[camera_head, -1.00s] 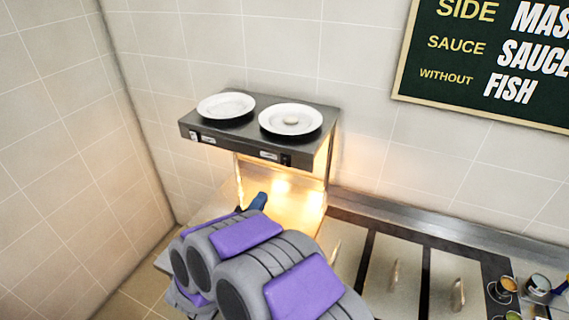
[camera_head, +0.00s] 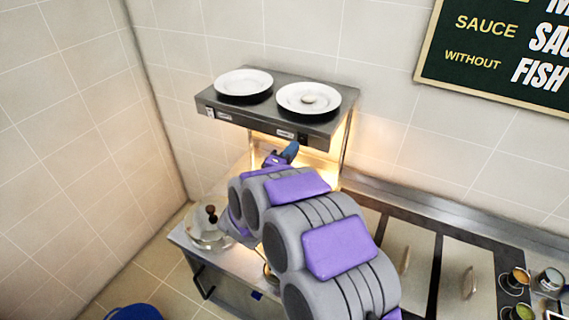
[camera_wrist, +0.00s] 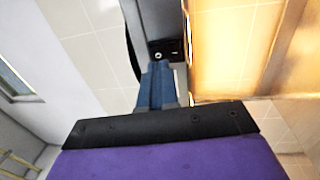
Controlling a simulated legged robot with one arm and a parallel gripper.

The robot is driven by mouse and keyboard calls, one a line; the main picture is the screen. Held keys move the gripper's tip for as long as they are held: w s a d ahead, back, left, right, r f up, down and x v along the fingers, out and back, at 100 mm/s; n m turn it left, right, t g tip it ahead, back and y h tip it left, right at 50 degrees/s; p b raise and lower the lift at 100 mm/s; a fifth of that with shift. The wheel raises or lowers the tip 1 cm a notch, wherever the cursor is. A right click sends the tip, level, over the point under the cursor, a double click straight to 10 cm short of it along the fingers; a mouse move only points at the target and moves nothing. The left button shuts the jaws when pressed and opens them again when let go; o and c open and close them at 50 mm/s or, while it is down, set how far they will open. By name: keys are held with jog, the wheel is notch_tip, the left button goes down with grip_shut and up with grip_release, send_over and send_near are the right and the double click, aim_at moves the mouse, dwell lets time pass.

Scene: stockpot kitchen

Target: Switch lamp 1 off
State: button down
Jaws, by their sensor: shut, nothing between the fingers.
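The dark lamp shelf (camera_head: 255,107) hangs on the tiled wall, with warm light glowing beneath it. Its front edge carries a small switch with a label (camera_head: 222,114) at the left and another label (camera_head: 285,134) with a dark switch (camera_head: 303,138) at the right. The label text is too small to read, so I cannot tell which is lamp 1. My gripper (camera_head: 290,150), with blue fingers, is shut and empty just below the right end of the edge. In the wrist view, its fingertips (camera_wrist: 160,68) are right by a black switch plate (camera_wrist: 166,50); contact is unclear.
Two white plates, left (camera_head: 243,82) and right (camera_head: 309,97), stand on the shelf. A pot with a glass lid (camera_head: 208,228) stands on the counter at the left. Counter lids (camera_head: 405,250) and small cups (camera_head: 517,280) are at the right. My arm hides much of the counter.

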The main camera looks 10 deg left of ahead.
aim_at(302, 140)
jog(key=shift+x, duration=0.9)
jog(key=shift+w+d, duration=0.25)
jog(key=shift+w, duration=0.05)
jog(key=shift+r+p, duration=0.15)
jog(key=shift+p, duration=0.15)
